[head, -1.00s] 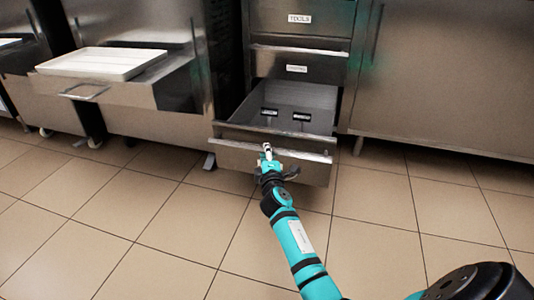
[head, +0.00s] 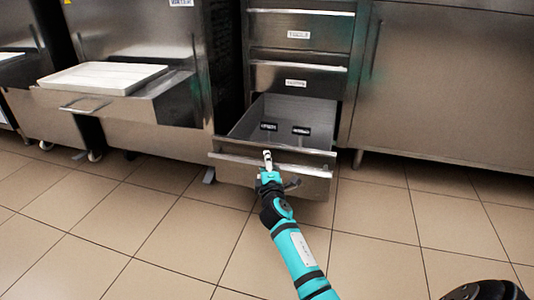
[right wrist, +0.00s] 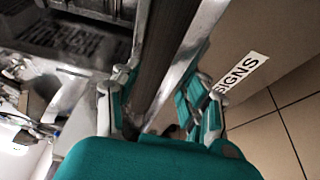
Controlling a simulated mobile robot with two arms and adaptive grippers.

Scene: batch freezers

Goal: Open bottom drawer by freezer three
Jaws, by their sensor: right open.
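The bottom drawer (head: 300,166) of the steel drawer stack stands pulled out, its inside visible from above with two dark labelled items (head: 284,129) in it. Its handle bar (head: 232,140) runs along the top of the front. My right gripper (head: 268,160) is at the middle of that front, overlapping it in the head view. In the right wrist view its two fingers (right wrist: 160,112) are apart, with the metal rail (right wrist: 187,58) of the drawer front running between them. A "SIGNS" label (right wrist: 240,72) shows on the front beside them. My left gripper is not in view.
Two closed drawers (head: 297,52) sit above. A freezer (head: 150,40) stands left, with a white tray (head: 103,78) on its protruding shelf. A steel cabinet (head: 450,90) stands right. The tiled floor (head: 390,230) in front is clear.

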